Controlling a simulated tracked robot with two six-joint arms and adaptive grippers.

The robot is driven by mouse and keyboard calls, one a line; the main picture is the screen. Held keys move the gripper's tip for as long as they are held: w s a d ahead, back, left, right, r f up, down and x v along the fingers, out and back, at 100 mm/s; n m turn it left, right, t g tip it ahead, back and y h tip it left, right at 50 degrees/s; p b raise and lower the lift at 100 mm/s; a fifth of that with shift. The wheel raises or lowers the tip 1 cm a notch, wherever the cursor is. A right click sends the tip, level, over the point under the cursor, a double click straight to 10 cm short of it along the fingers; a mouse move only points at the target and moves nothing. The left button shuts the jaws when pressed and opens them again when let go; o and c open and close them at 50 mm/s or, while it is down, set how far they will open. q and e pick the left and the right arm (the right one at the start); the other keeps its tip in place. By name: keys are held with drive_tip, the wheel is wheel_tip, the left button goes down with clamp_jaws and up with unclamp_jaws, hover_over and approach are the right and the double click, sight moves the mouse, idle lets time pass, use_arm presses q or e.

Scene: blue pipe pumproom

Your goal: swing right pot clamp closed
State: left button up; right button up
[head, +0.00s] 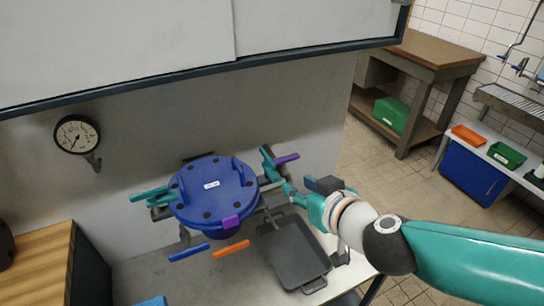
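A round blue pot (213,190) with a bolted lid, two raised handles and a white label stands against the grey wall, left of centre. At its right side is the right clamp, with a purple bar (288,158) sticking out to the right beside dark and teal parts. Teal and dark clamp parts (150,194) stick out at the pot's left side. My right gripper (290,190) reaches in from the right, close to the right clamp. Its fingertips are small and overlap the clamp parts, so I cannot tell its opening or contact. My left gripper is out of view.
A dark rectangular pan (293,250) lies right of the pot, below my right gripper. A blue bar (188,252), an orange bar (231,249) and a purple block (231,222) are at the pot's front. A gauge (76,134) is on the wall.

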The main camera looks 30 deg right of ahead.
drive_tip(key=r, duration=0.2)
drive_tip(key=p, duration=0.3)
approach(270, 159)
drive_tip(key=x, duration=0.9)
drive_tip(key=shift+b, duration=0.3)
clamp_jaws()
